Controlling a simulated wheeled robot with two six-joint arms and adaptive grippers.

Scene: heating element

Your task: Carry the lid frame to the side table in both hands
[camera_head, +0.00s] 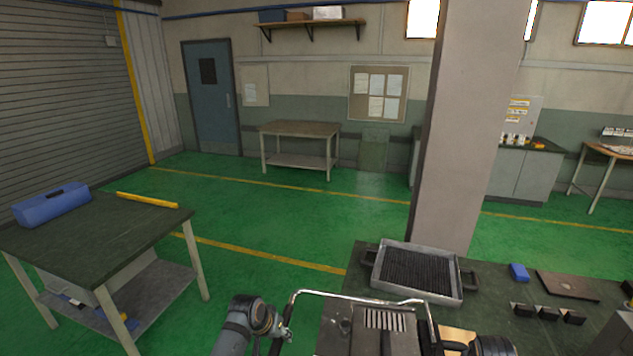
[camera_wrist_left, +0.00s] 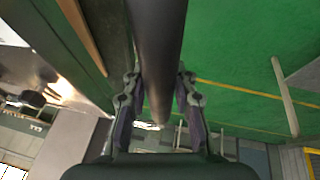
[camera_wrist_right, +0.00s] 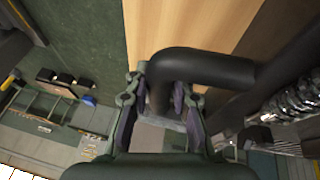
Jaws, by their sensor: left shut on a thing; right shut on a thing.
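The lid frame (camera_head: 366,325), a grey metal piece with a slotted part and a bent bright bar, is at the bottom centre of the head view, partly cut off. My left gripper (camera_head: 285,332) is at its left side. In the left wrist view the left gripper (camera_wrist_left: 157,112) is shut around a dark round bar (camera_wrist_left: 160,50). In the right wrist view my right gripper (camera_wrist_right: 160,110) is shut on a dark bent handle (camera_wrist_right: 205,66). The right fingertips are hard to make out in the head view. An empty-topped table (camera_head: 300,129) stands by the far wall.
A dark table (camera_head: 95,235) at left holds a blue toolbox (camera_head: 52,204) and a yellow bar (camera_head: 147,200). The workbench (camera_head: 490,318) at right bears a metal tray (camera_head: 384,292) with dark ribs. A pillar (camera_head: 466,130) rises behind it. Green floor is open between the tables.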

